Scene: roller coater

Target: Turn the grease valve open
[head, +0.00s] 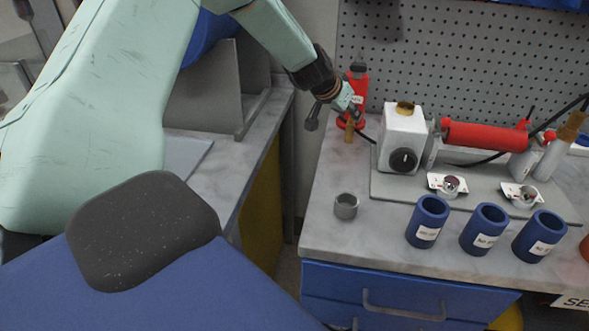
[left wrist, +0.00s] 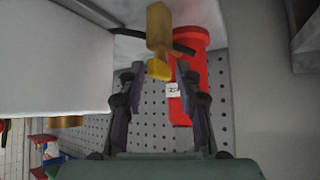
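The grease valve (head: 349,131) is a small brass-yellow piece beside the red canister at the back left of the bench. In the left wrist view the valve (left wrist: 158,30) is large, with a yellow handle end near the gap between my fingertips. My left gripper (head: 350,113) is at the valve, just in front of the red canister (head: 358,88). In the left wrist view the gripper (left wrist: 157,72) is open, one finger on each side. I cannot tell whether a finger touches the handle. The labelled canister (left wrist: 187,85) is behind the right finger. My right gripper is not in view.
A white machine block (head: 404,130) with a black knob stands right of the valve, joined to a red roller (head: 485,137). A dark hose runs near the valve. Three blue cups (head: 427,222) and a grey ring (head: 346,206) stand in front. A pegboard (head: 450,55) closes the back.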

